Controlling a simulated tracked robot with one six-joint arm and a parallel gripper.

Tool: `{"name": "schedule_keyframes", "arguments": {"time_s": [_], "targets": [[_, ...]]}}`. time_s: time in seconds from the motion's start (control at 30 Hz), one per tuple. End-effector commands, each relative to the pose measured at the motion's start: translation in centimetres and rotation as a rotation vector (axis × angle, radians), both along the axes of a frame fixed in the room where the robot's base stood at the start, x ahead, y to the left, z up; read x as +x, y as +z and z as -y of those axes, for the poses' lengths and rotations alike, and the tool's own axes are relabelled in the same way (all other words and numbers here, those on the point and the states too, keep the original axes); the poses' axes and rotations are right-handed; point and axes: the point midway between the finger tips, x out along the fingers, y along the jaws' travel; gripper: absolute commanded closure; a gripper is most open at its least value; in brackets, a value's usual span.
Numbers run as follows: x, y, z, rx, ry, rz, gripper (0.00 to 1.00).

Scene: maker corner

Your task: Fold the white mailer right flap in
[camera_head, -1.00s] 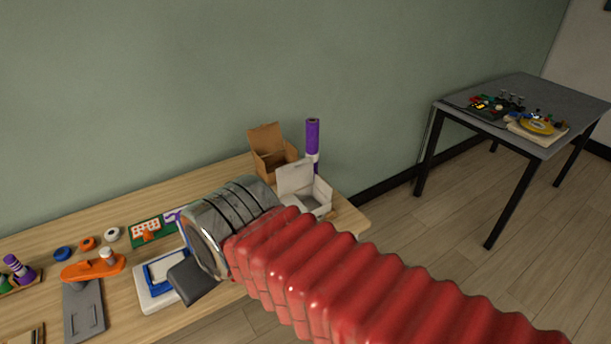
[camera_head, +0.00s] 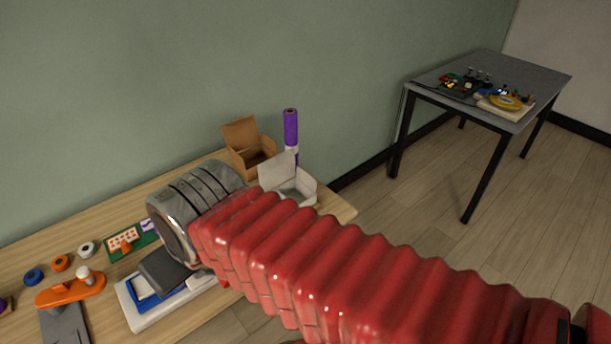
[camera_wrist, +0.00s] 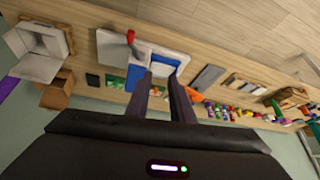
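The white mailer (camera_head: 306,186) is an open box at the right end of the wooden bench, with its lid (camera_head: 275,173) raised at the back. In the wrist view the white mailer (camera_wrist: 57,22) is at the upper left, with the lid (camera_wrist: 36,68) below it. I cannot make out its right flap clearly, and my red arm hides part of its front in the head view. My gripper (camera_wrist: 161,74) has its two fingers apart with nothing held between them. It is over the bench near a white-and-blue tray, to the left of the mailer in the head view and apart from it.
A brown open box (camera_head: 252,160) and a purple roll (camera_head: 291,128) stand close behind the mailer. The white-and-blue tray (camera_head: 128,303) and an orange tool (camera_head: 70,291) lie to the left. A grey table (camera_head: 500,75) stands apart at the right.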

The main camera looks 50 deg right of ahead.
Motion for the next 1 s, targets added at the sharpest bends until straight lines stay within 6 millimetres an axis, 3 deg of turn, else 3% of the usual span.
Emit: {"name": "schedule_keyframes", "arguments": {"time_s": [0.17,0.57,0.77,1.0], "targets": [[0.8,-1.2,1.1,0.111,-0.138,-0.062,0.79],[4.8,-4.4,4.6,0.56,-0.672,-0.219,0.79],[7.2,-5.5,7.9,0.807,-0.953,-0.256,0.79],[9.7,-6.9,13.9,1.119,-1.286,-0.262,0.79]]}}
